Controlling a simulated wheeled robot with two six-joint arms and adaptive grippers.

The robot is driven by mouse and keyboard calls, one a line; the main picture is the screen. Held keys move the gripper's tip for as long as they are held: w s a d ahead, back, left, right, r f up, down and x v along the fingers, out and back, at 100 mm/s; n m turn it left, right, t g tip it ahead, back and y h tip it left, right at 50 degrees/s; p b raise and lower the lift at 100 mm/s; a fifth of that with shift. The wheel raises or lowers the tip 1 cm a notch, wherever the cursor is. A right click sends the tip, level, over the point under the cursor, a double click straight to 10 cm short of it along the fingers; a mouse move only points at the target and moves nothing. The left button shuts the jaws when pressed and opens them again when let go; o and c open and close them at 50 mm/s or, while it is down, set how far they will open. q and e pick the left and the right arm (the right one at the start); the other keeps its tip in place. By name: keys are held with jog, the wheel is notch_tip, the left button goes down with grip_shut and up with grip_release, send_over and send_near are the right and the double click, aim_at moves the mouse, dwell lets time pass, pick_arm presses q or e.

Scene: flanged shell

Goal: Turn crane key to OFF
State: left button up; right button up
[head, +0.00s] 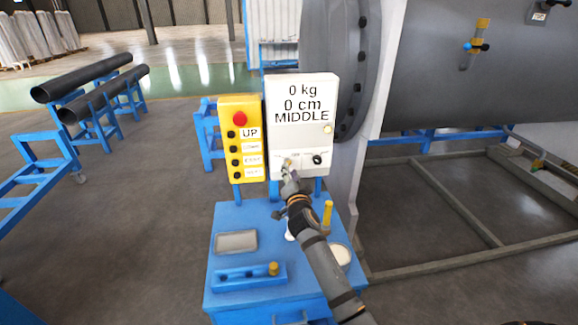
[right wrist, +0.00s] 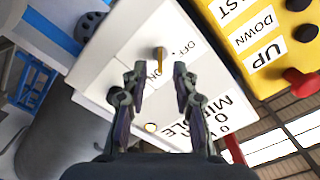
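The crane key (right wrist: 160,61) is a small brass-coloured key in a lock on the white control box (head: 300,110). In the right wrist view the OFF label (right wrist: 184,48) is to its right. Part of an ON label shows just below it, and the key's long side points down towards that label. My right gripper (right wrist: 158,70) is open, with one finger on each side of the key and gaps between. In the head view the right gripper (head: 289,176) is at the box's lower part and partly hides the key area. My left gripper is not in view.
A yellow button panel (head: 240,140) with a red stop button stands left of the box. A black knob (head: 317,159) is right of the key. Below is a blue console (head: 225,275) with a yellow handle (head: 327,213). A large flanged grey shell (head: 460,70) stands behind right.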

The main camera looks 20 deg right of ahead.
jog(key=x, duration=0.2)
jog(key=shift+w+d, duration=0.1)
jog(key=shift+w, duration=0.25)
grip_shut()
